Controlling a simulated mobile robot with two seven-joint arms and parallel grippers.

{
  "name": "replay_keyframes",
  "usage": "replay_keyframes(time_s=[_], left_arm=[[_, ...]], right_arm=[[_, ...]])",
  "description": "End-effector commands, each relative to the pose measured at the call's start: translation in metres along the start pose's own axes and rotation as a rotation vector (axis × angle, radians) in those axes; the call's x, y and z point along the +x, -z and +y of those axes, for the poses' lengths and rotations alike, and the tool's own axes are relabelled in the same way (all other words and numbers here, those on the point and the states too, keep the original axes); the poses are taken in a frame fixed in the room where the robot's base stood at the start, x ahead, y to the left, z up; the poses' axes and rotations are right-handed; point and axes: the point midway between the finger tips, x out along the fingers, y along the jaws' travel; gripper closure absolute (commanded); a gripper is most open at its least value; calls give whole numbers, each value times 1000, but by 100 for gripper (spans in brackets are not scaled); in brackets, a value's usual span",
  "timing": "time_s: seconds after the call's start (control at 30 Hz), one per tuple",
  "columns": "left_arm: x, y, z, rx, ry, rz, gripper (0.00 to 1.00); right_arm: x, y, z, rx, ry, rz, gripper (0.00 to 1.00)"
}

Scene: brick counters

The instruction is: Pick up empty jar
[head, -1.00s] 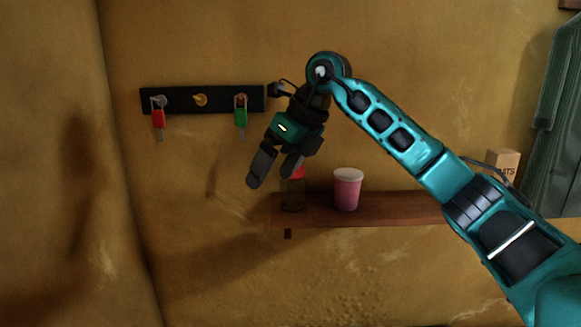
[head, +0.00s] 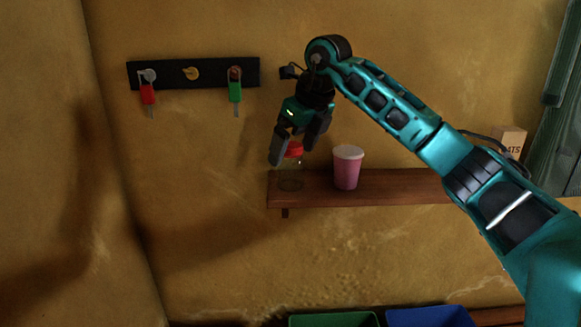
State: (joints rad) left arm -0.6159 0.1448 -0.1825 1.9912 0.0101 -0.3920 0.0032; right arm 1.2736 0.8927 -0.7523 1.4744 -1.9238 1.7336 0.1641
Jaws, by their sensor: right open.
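The empty jar (head: 291,180) is clear with a red lid. It stands upright near the left end of the wooden wall shelf (head: 400,186). My right gripper (head: 294,158) is open and points down at the jar from above. Its fingers overlap the red lid in the head view, one to the left and one to the right of it. I cannot tell whether they touch the lid. My left gripper is not in view.
A pink cup (head: 347,169) with a pale lid stands just right of the jar. A carton (head: 509,142) sits farther right on the shelf. A black rack (head: 193,73) with hanging keys is on the wall. Green (head: 334,320) and blue (head: 430,317) bins show below.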

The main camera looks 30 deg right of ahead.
Motion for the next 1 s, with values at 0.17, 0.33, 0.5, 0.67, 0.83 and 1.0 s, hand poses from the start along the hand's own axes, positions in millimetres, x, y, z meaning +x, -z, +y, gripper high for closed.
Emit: replay_keyframes(time_s=[0.17,0.33,0.5,0.67,0.83,1.0], left_arm=[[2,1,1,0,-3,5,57],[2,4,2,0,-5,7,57],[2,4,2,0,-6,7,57],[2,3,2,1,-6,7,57],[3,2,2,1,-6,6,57],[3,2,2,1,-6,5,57]], right_arm=[[29,4,-2,-1,-2,3,7],[42,4,-2,0,-1,0,7],[42,4,-2,-1,-1,-1,7],[42,4,-2,-1,-1,-1,23],[42,4,-2,-1,-1,0,39],[42,4,-2,-1,-1,0,55]])
